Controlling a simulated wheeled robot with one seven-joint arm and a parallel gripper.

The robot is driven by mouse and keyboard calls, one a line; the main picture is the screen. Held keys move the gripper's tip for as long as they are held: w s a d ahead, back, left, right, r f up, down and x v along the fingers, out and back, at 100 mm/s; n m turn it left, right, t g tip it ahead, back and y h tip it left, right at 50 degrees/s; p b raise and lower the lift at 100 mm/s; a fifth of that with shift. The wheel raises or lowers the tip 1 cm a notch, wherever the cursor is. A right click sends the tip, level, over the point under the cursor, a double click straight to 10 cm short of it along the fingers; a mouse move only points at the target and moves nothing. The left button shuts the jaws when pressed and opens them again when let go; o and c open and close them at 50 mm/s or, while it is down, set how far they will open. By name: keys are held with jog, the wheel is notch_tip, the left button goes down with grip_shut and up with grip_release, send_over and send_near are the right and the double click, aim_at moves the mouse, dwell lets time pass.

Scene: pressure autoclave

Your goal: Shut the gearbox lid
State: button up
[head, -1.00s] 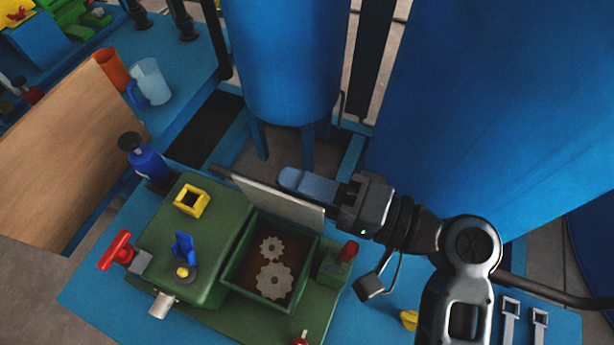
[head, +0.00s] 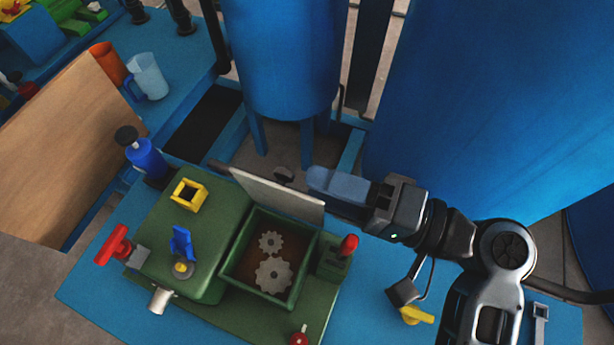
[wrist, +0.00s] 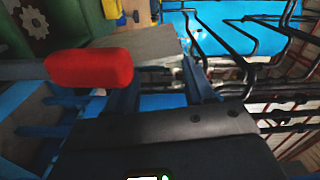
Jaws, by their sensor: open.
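The gearbox lid (head: 285,196) is a pale grey plate. It stands up, tilted, along the back edge of the open green gearbox (head: 228,270). Two grey gears (head: 272,274) show inside the box. My gripper (head: 318,183) is behind the lid near its right end, with a blue-grey finger pointing left. It is open and holds nothing. Whether a finger touches the lid cannot be told. In the wrist view, the fingers (wrist: 160,80) are apart, with the grey lid (wrist: 155,45) just beyond them.
A red-knobbed lever (head: 348,245) stands at the box's right side; its knob (wrist: 88,68) looms close in the wrist view. A blue bottle (head: 145,157) stands behind left. A blue tank (head: 285,60) rises behind. A yellow piece (head: 416,315) lies on the blue bench.

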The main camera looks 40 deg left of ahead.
jog(key=shift+v, duration=2.05)
